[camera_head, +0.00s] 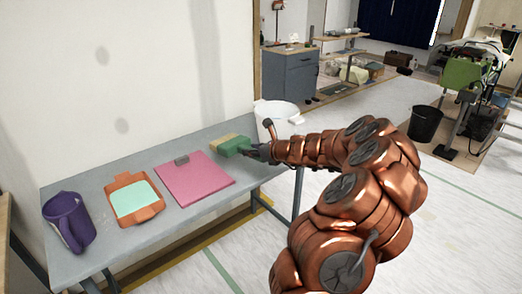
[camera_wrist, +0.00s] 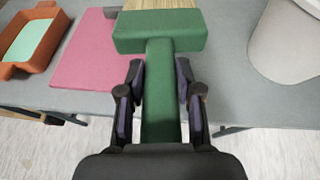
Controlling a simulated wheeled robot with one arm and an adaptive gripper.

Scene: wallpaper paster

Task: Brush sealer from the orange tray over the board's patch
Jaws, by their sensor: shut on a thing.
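My gripper (camera_wrist: 161,100) is shut on the handle of a green brush (camera_wrist: 160,34), with dark fingers on both sides of it. In the head view the brush (camera_head: 231,146) is at the right part of the table, its tan bristles pointing left and away from me. The orange tray (camera_head: 120,216) holds pale mint-green sealer (camera_head: 135,201) and stands left of the board.
A purple jug (camera_head: 67,222) stands at the left end of the grey table (camera_head: 160,243). A white bucket (camera_head: 278,118) is beyond the brush at the right end. A wall runs along the table's back. Bare tabletop shows around the board.

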